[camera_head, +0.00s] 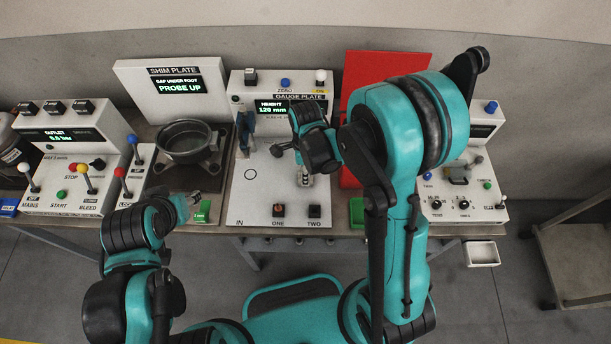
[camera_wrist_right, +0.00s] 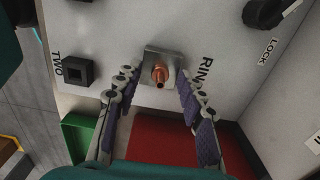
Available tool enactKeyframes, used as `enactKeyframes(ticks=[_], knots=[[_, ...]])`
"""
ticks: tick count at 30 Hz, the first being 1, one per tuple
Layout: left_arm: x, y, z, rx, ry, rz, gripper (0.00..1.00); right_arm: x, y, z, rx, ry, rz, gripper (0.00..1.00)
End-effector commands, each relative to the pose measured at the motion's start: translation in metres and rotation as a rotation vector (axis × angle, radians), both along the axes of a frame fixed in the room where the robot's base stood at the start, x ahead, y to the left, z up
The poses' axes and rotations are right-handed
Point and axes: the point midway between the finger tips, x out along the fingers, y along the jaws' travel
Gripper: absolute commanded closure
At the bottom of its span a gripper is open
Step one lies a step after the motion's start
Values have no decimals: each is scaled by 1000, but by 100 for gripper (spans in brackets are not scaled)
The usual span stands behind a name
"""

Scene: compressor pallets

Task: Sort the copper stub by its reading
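The copper stub (camera_wrist_right: 159,76) stands out from a small square metal holder (camera_wrist_right: 150,62) on the pale gauge plate face, between the labels TWO and RING in the right wrist view. My right gripper (camera_head: 304,178) is open, with its purple-padded fingers on either side of the stub; gaps show between pads and stub. In the head view the gripper and arm largely hide the stub. The gauge plate display (camera_head: 278,107) reads HEIGHT 120 mm. The shim plate display (camera_head: 177,87) reads PROBE UP. My left gripper (camera_head: 192,199) is near the bench front; its fingers are too small to judge.
Green trays (camera_head: 203,212) (camera_head: 356,213) lie along the bench front, and a red panel (camera_head: 385,68) stands behind my right arm. A dark round pot (camera_head: 185,141) stands left of the gauge plate. A small white bin (camera_head: 482,254) is at lower right.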

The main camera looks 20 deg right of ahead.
Motion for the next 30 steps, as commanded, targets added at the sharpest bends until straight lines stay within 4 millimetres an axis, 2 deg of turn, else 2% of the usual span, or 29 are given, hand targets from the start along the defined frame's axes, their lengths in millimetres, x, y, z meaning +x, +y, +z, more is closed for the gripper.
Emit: enactKeyframes(ticks=[22,23,27,30], knots=[[0,0,-3,0,0,0,59,0,0,0,0,0,0,60],[0,0,-2,0,0,0,59,0,0,0,0,0,0,63],[0,0,-2,0,0,0,59,0,0,0,0,0,0,100],[0,0,-2,0,0,0,59,0,0,0,0,0,0,100]])
